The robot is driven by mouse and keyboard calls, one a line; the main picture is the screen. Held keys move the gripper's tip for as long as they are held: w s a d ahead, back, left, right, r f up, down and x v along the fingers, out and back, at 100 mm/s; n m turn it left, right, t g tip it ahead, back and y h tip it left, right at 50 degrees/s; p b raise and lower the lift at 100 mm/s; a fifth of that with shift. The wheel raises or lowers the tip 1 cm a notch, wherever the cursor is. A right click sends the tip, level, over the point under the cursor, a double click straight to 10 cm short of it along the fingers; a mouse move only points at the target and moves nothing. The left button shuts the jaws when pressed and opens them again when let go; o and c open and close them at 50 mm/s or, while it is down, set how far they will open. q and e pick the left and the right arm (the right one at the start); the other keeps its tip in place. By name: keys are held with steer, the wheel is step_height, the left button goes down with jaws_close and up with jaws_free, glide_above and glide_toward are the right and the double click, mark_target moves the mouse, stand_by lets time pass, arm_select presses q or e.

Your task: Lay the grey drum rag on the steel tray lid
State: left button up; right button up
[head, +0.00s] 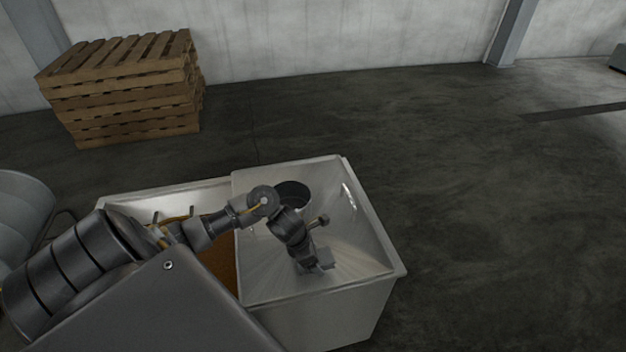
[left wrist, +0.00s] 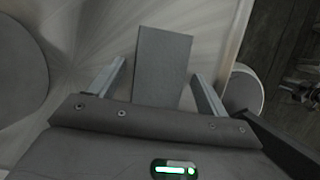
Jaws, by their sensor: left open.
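The steel tray lid (head: 350,230) covers the right part of a steel tank and shows brushed metal in the left wrist view (left wrist: 85,30). The grey drum rag (left wrist: 163,62) is a flat grey rectangle over the lid, between my left gripper's fingers. A small grey patch of the rag (head: 326,258) shows beside the gripper in the head view. My left gripper (head: 316,268) points down low over the lid, and its two fingers stand apart in the left wrist view (left wrist: 158,70). The rag's near end is hidden behind the gripper body. My right gripper is not in view.
A dark round container (head: 292,194) stands on the lid behind my left wrist. The open left part of the tank (head: 222,262) shows orange-brown contents. Stacked wooden pallets (head: 125,85) stand by the back wall. The floor to the right is clear.

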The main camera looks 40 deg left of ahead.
arm_select(q)
steer(key=shift+r, duration=0.3)
steer(key=v, duration=1.1)
steer(key=shift+r, duration=0.35)
steer(key=shift+s+a, duration=0.1)
